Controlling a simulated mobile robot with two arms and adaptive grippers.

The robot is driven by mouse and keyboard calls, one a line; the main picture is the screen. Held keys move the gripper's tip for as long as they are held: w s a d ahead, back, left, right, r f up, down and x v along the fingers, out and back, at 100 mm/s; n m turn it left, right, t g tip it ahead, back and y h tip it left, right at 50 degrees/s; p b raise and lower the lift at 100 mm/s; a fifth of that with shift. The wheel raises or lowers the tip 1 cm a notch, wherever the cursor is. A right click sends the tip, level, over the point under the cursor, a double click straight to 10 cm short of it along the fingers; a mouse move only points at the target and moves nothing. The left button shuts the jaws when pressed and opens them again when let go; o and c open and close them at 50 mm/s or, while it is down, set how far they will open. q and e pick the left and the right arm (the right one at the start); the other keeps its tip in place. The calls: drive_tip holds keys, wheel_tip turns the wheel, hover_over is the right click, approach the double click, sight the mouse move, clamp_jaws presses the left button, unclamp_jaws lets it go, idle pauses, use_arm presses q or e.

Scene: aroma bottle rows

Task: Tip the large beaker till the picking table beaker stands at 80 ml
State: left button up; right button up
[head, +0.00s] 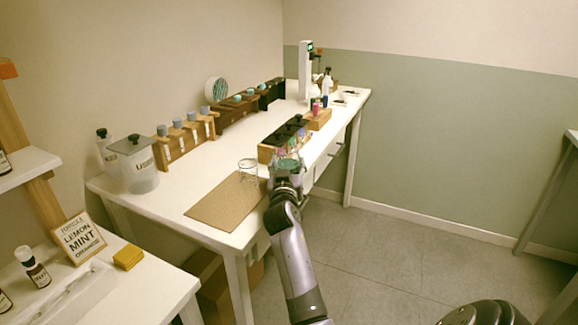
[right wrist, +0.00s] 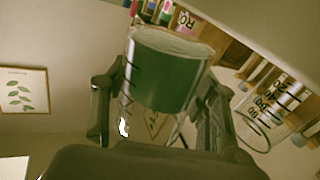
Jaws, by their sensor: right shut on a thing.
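The large beaker (right wrist: 168,68) is glass with dark graduation marks and green contents. My right gripper (right wrist: 158,112) is shut around it, one finger on each side. In the head view the beaker (head: 288,162) shows just beyond my right gripper (head: 287,178), at the table's front edge. A clear glass beaker (head: 248,166) stands upright on the brown mat (head: 222,206), left of and apart from the held one. It also shows in the right wrist view (right wrist: 268,108), with dark markings; its liquid level cannot be read. My left gripper is not in view.
On the white table (head: 190,185), a wooden bottle rack (head: 265,153) stands close behind the held beaker. Large jars (head: 137,165) and racks of capped bottles (head: 187,140) line the wall side. The mat's front part is clear.

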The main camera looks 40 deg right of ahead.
sight(275, 148)
drive_tip(key=shift+w+a+r+n, duration=0.2)
drive_tip(key=shift+a+n, duration=0.05)
drive_tip(key=shift+n, duration=0.35)
drive_tip(key=shift+w+a+r+n+t+p, duration=0.1)
drive_tip(key=shift+w+a+n+t+p, duration=0.15)
drive_tip(key=shift+n+p, duration=0.4)
drive_tip(key=shift+w+a+r+n+t+p, duration=0.1)
drive_tip(key=shift+w+a+n+t+p, duration=0.2)
drive_tip(key=shift+n, duration=0.55)
drive_tip(key=shift+n, duration=0.8)
drive_tip(key=shift+w+a+r+p, duration=0.1)
drive_tip(key=shift+a+r+p, duration=0.05)
drive_tip(key=shift+r+p, duration=0.7)
drive_tip(key=shift+w+a+r+p, duration=0.1)
drive_tip(key=shift+a+r+p, duration=0.1)
drive_tip(key=shift+r+p, duration=0.65)
drive_tip(key=shift+w+a+r+p, duration=0.15)
drive_tip(key=shift+r+p, duration=0.5)
drive_tip(key=shift+p, duration=0.4)
drive_tip(key=shift+a+r+n+p, duration=0.1)
drive_tip(key=shift+r+n+p, duration=0.35)
drive_tip(key=shift+n+p, duration=0.7)
drive_tip(key=shift+f+n+p, duration=0.3)
drive_tip(key=shift+n+p, duration=0.45)
drive_tip(key=shift+p, duration=0.15)
drive_tip(key=shift+f, duration=0.1)
